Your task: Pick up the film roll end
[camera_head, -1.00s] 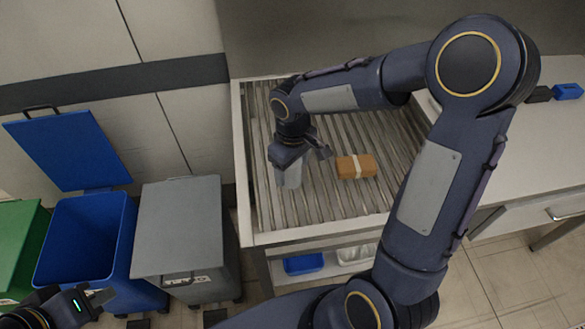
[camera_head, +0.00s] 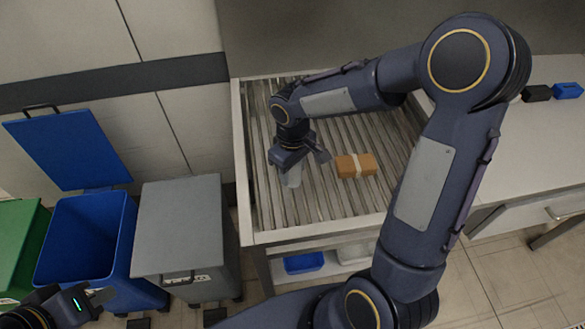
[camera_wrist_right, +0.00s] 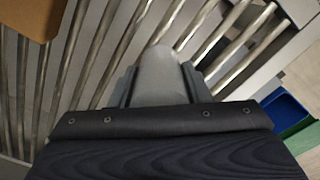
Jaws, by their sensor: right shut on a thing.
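The film roll end (camera_head: 293,178) is a pale grey-white piece near the left side of the roller conveyor (camera_head: 240,165). My right gripper (camera_head: 297,165) is above it in the head view. In the right wrist view the roll end (camera_wrist_right: 160,72) sits between the two fingers of my right gripper (camera_wrist_right: 160,88), which is shut on it. Its lower part is hidden there by the gripper body. I cannot tell whether it is clear of the rollers. My left gripper (camera_head: 100,297) is at the bottom left, away from the conveyor; its jaw gap is unclear.
A brown box with a pale band (camera_head: 356,166) lies on the rollers, right of my right gripper. A grey bin (camera_head: 180,225), a blue bin with its lid raised (camera_head: 88,245) and a green bin (camera_head: 18,240) stand left. A white counter (camera_head: 535,150) is right.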

